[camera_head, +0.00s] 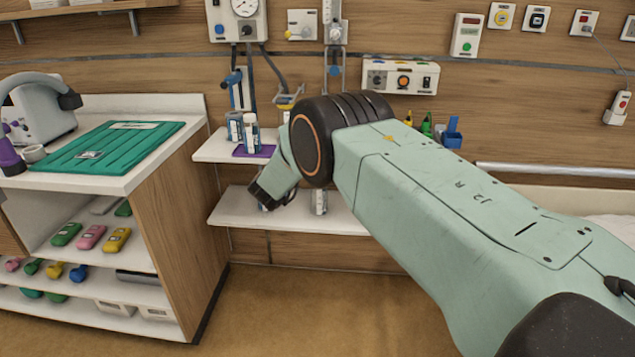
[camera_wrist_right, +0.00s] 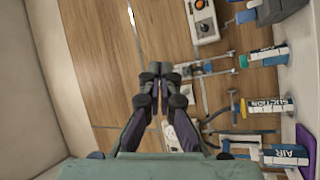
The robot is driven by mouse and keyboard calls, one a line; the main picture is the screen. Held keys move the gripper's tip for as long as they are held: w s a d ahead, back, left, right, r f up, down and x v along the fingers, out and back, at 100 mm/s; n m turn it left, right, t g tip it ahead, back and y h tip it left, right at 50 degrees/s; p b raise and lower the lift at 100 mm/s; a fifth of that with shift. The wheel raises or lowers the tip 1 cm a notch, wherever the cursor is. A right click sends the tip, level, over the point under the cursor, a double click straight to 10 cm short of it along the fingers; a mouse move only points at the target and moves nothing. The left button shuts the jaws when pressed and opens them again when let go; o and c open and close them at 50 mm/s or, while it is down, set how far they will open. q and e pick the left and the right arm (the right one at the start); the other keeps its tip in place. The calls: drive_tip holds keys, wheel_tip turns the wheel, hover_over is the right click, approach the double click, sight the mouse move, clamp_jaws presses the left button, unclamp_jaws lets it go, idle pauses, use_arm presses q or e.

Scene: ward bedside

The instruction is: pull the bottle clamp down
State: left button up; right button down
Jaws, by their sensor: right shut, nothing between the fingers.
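My right arm crosses the head view from the right and bends down in front of the wall shelves; its gripper's fingertips cannot be made out there. In the right wrist view my right gripper (camera_wrist_right: 159,72) is shut, with nothing between its fingers. A grey metal bracket with rods (camera_wrist_right: 205,70), which may be the bottle clamp, shows just right of the fingertips; I cannot tell whether they touch. Labelled bottles stand beyond it: a SUCTION bottle (camera_wrist_right: 268,106), an AIR bottle (camera_wrist_right: 284,156) and a green-capped bottle (camera_wrist_right: 265,57). My left gripper is not in view.
The upper wall shelf (camera_head: 213,151) holds bottles on a purple mat (camera_head: 254,152); a lower shelf (camera_head: 240,213) is below. A cabinet with a green tray (camera_head: 100,147) stands at left. A control box (camera_head: 401,77) is on the wall. The floor in front is clear.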

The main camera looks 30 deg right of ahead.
wheel_tip(320, 180, up, 8)
drive_tip(key=s+d+m+g+h, duration=0.1)
drive_tip(key=s+m+g, duration=0.2)
drive_tip(key=g, duration=0.5)
drive_tip(key=shift+d+f+m, duration=0.15)
drive_tip(key=shift+d+m, duration=0.25)
drive_tip(key=shift+m, duration=0.3)
drive_tip(key=shift+w, duration=0.1)
